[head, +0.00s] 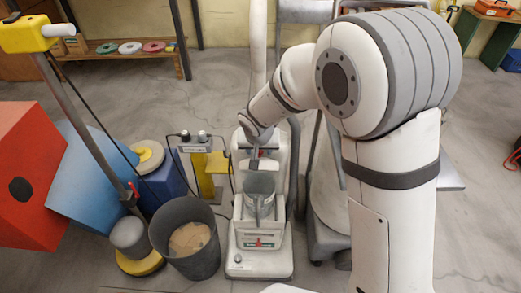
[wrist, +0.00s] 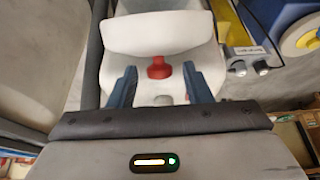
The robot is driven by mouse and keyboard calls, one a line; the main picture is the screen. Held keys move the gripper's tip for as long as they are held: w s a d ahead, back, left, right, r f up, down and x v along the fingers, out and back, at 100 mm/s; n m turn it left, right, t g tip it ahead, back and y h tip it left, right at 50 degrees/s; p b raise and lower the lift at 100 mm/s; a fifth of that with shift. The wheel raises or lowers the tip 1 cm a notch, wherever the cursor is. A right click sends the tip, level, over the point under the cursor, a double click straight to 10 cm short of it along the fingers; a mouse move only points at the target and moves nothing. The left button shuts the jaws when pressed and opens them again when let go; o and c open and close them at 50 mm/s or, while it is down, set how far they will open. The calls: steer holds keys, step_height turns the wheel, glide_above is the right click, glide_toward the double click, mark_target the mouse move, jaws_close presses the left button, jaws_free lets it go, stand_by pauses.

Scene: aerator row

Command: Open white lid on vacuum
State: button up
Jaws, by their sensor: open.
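The white upright vacuum (head: 258,265) stands on the floor in the middle of the head view, with a grey, cup-like canister (head: 260,187) in its body. In the wrist view the white lid (wrist: 165,35) fills the upper middle, and a red knob (wrist: 158,68) sticks out below it. My gripper (head: 255,160) reaches down over the vacuum's upper body. In the wrist view its blue-grey fingers (wrist: 159,72) are apart, one on each side of the red knob, with visible gaps. Whether they touch the lid cannot be told.
A dark bin (head: 187,240) stands close left of the vacuum, beside a yellow-based floor machine (head: 140,262). A blue box (head: 165,185) and a red box (head: 30,170) are further left. A grey machine (head: 328,215) stands close on the right. Floor is free behind.

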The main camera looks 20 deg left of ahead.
steer(key=shift+c, duration=0.2)
jaws_close()
stand_by(0.3)
